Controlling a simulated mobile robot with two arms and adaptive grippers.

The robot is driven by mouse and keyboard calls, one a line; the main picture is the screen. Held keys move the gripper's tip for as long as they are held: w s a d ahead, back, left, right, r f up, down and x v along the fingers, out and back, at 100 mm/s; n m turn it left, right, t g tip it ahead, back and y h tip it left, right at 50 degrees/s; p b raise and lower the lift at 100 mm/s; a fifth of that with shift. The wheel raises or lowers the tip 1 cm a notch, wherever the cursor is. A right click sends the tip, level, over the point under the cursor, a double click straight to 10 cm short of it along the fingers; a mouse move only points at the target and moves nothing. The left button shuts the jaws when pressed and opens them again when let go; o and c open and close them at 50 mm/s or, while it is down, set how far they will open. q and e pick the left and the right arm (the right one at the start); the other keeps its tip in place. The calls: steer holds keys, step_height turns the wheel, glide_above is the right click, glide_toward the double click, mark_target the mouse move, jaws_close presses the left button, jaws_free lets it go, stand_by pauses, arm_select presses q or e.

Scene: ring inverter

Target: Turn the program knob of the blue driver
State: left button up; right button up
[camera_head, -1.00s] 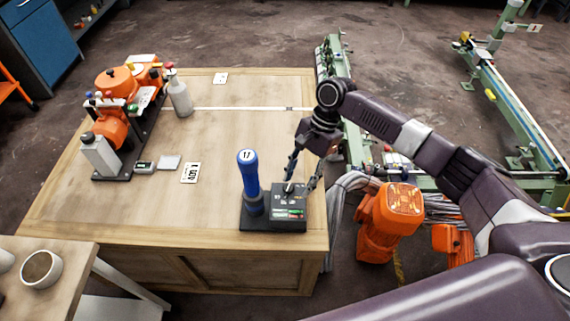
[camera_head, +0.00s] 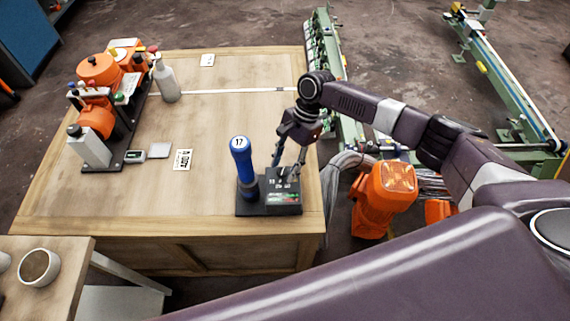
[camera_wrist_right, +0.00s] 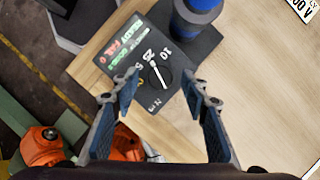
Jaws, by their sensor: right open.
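The blue driver (camera_head: 241,160), marked 17, stands upright in a black base at the front right of the wooden table. Beside it is its dark control box (camera_head: 285,200) with a small lit display. In the right wrist view the black round program knob (camera_wrist_right: 158,76) has a white pointer line and printed numbers around it. My right gripper (camera_head: 286,170) is over the box, pointing down. In the wrist view its fingers (camera_wrist_right: 161,88) are open, apart on either side of the knob; I cannot tell the height gap. My left gripper is not in view.
The table (camera_head: 120,200) is mostly bare in the middle. An orange machine (camera_head: 98,115) and a grey bottle (camera_head: 166,80) stand at its left. A printed card (camera_head: 182,159) lies flat. An orange robot base (camera_head: 385,195) and green conveyor frame (camera_head: 325,60) are to the right.

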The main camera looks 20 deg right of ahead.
steer(key=shift+c, duration=0.8)
jaws_close()
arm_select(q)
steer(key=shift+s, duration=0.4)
